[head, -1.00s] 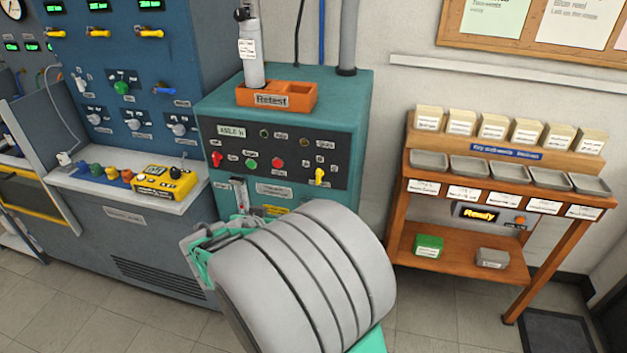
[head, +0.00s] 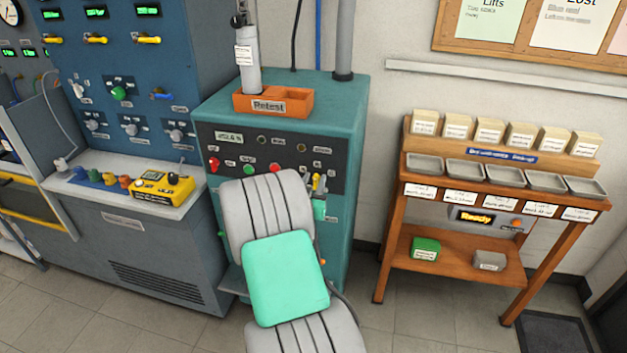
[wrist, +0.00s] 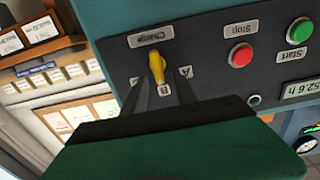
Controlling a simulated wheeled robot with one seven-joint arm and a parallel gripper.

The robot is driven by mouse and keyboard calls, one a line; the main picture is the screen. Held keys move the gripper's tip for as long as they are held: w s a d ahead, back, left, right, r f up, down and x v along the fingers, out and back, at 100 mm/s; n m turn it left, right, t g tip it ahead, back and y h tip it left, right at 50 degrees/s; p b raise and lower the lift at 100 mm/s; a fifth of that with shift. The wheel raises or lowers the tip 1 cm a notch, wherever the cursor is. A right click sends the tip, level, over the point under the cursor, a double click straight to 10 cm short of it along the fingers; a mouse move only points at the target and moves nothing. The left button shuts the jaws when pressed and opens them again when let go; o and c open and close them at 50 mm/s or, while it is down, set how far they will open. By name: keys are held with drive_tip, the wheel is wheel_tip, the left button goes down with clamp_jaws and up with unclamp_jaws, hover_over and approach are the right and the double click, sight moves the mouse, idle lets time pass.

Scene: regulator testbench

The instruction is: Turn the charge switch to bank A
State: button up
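The charge switch (wrist: 157,66) is a yellow handle on the dark panel under an upside-down "Charge" label in the wrist view. In the head view my arm hides most of the gripper.
The teal cabinet (head: 345,130) carries red (wrist: 241,54) and green (wrist: 299,31) buttons beside the switch. An orange "Retest" tray (head: 272,104) holds a grey cylinder (head: 249,66) on top. A wooden rack (head: 455,258) stands at right; a blue-grey bench (head: 150,245) stands at left.

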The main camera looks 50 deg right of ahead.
clamp_jaws()
idle(0.4)
drive_tip(key=shift+n, duration=0.4)
drive_tip(key=n, duration=0.1)
drive_tip(key=n+b, duration=0.1)
drive_tip(key=n, duration=0.1)
drive_tip(key=w+n+b, duration=0.1)
drive_tip(key=n, duration=0.1)
drive_tip(key=shift+a+f, duration=0.15)
drive_tip(key=shift+a, duration=0.1)
drive_tip(key=n, duration=0.6)
drive_tip(key=shift+w+a+f, duration=0.1)
drive_tip(key=shift+w+f, duration=0.15)
drive_tip(key=shift+f, duration=0.05)
unclamp_jaws()
idle(0.3)
